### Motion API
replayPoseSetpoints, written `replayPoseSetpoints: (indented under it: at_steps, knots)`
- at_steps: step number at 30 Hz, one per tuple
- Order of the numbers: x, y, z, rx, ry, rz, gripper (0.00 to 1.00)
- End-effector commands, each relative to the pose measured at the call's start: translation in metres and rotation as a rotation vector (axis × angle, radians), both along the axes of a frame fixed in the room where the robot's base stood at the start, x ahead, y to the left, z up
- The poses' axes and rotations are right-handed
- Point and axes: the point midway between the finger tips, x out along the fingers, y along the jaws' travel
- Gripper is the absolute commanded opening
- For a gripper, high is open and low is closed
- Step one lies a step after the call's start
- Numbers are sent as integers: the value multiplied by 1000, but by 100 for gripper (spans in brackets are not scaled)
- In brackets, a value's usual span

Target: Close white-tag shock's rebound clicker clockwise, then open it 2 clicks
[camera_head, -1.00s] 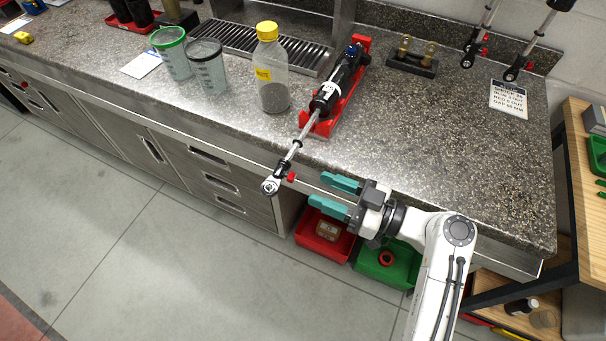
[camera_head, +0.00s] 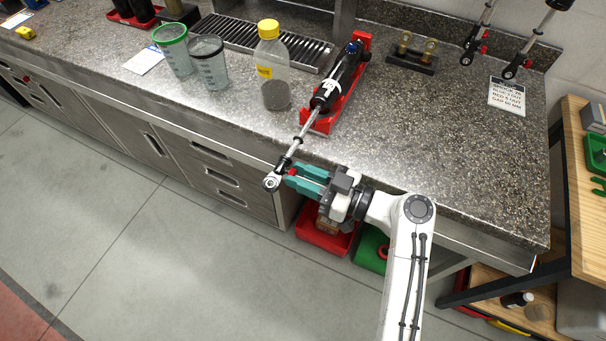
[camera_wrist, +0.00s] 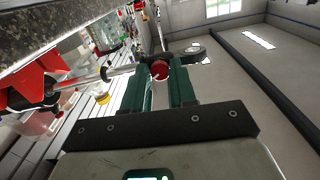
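The white-tag shock (camera_head: 323,98) lies in a red cradle on the bench. Its shiny rod points toward the front edge and ends in a metal eyelet (camera_head: 271,182) beyond that edge. The small red clicker knob (camera_head: 292,171) is beside the eyelet, and it also shows in the wrist view (camera_wrist: 159,69). My gripper (camera_head: 293,176) reaches it from the right. In the wrist view its teal fingers (camera_wrist: 160,75) stand on either side of the knob, which fills the gap. The fingers look shut on it; the exact contact is hard to see.
A yellow-capped bottle (camera_head: 274,72) and two measuring cups (camera_head: 208,66) stand left of the shock. A printed card (camera_head: 507,97) lies at the right. Two more shocks stand at the back right. Red (camera_head: 322,240) and green (camera_head: 369,250) bins sit below the bench edge.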

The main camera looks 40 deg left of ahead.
Motion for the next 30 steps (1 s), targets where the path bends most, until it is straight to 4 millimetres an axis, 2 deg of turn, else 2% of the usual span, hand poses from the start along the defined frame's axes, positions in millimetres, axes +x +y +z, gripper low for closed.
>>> replayPoseSetpoints:
  at_steps: [1,8,20,30]
  knots:
    - [0,0,0,0,0,0,21]
    - [0,0,0,0,0,0,0]
    - [0,0,-1,-11,49,4,0]
    - [2,0,-1,-64,279,25,0]
